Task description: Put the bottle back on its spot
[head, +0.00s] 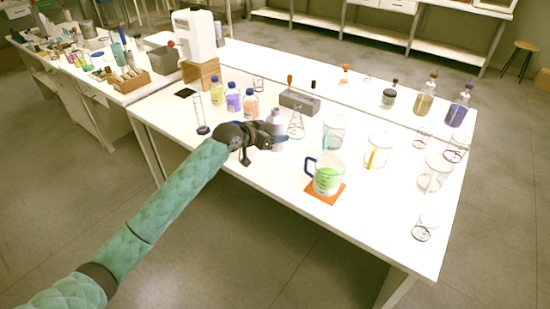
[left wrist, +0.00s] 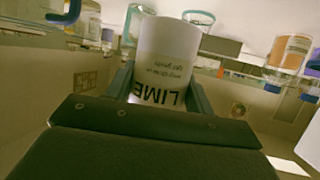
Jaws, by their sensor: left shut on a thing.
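My left gripper (head: 275,138) is shut on a pale bottle (head: 276,119) near the front edge of the white table. In the left wrist view the bottle (left wrist: 165,60) sits between the fingers, with the word LIME upside down on its white label. The fingers hide part of it, and I cannot tell whether its base touches the table. Behind and left of it are blue-capped bottles: yellow (head: 216,91), purple (head: 233,99) and orange (head: 251,103). A black square (head: 185,93) lies on the table left of them. My right gripper is not in view.
A glass cylinder (head: 201,115) stands left of my gripper, and a conical flask (head: 296,124) stands to its right. A grey block (head: 299,101) is behind. A handled jug (head: 327,175) stands on an orange mat (head: 333,198). The front left tabletop is clear.

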